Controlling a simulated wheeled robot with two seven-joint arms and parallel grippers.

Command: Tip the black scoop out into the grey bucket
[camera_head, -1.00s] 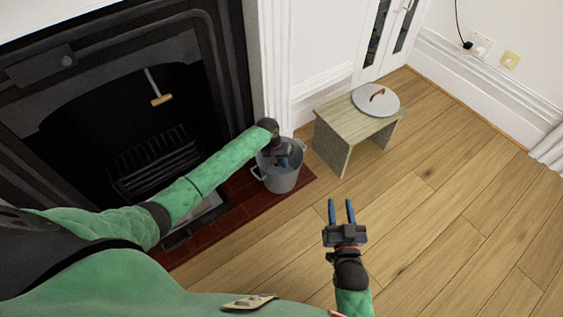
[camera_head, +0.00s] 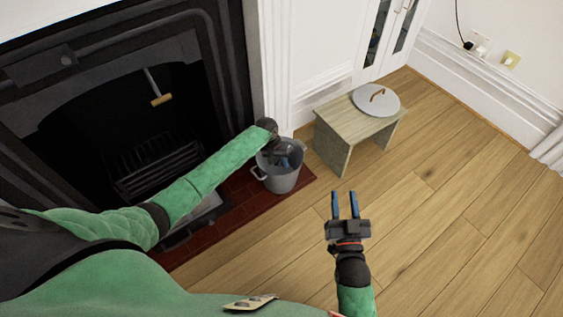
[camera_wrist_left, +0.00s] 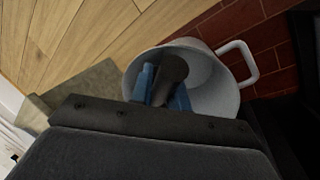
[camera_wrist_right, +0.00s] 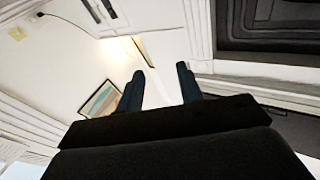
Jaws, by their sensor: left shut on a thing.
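The grey bucket (camera_head: 281,181) stands on the red tiled hearth, beside the small wooden stool. My left gripper (camera_head: 284,160) is over the bucket's mouth, its fingers pointing down into it. In the left wrist view the blue fingers (camera_wrist_left: 163,88) are shut on a dark piece, the black scoop (camera_wrist_left: 170,70), seen between them inside the rim of the bucket (camera_wrist_left: 212,80). Most of the scoop is hidden, and I cannot tell its tilt or contents. My right gripper (camera_head: 344,205) is open and empty above the wooden floor; its fingers also show in the right wrist view (camera_wrist_right: 160,88).
A wooden stool (camera_head: 335,150) with a round grey lid (camera_head: 376,100) stands right of the bucket. The black fireplace (camera_head: 120,120) with its grate is at left, and a wooden-handled tool (camera_head: 161,99) hangs in it. The floor at right is clear.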

